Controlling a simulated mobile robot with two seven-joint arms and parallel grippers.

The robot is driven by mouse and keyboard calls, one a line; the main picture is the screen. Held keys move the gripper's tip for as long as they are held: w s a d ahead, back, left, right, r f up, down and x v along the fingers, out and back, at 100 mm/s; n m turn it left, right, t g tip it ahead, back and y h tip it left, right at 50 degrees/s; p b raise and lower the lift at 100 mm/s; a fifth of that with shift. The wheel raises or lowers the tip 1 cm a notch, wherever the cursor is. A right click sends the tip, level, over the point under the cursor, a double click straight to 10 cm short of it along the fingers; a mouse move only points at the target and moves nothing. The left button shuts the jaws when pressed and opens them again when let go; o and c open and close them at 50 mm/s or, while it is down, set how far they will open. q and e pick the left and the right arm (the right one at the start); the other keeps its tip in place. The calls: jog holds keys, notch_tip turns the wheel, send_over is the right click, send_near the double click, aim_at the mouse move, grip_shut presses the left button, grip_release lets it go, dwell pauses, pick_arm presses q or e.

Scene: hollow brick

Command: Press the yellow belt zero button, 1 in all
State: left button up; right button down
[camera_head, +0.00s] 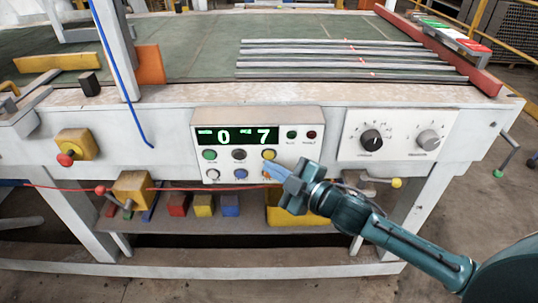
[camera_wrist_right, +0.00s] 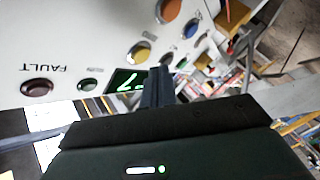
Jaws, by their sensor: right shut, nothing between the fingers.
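The yellow button (camera_head: 269,154) is on the white control panel (camera_head: 314,118), at the right end of the upper button row, under a green display (camera_head: 237,136) reading 0 and 7. My right gripper (camera_head: 272,168) is shut and empty, its tips just below the yellow button in the head view. In the wrist view the panel appears upside down; the yellow button (camera_wrist_right: 138,53) shows left of my shut fingers (camera_wrist_right: 158,72). A gap remains visible there between fingers and button in the picture; their depth apart is hard to judge. My left gripper is not in view.
Green, grey, white, blue and orange buttons sit close around the yellow one. A panel with two knobs (camera_head: 392,137) is to the right. Below, a shelf (camera_head: 240,222) holds coloured blocks. A red cord (camera_head: 60,187) runs across the table's front.

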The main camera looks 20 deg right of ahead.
jog(key=shift+w+d, duration=0.1)
jog(key=shift+w, duration=0.15)
dwell(1.8)
jog(key=shift+w+d, duration=0.1)
jog(key=shift+w, duration=0.3)
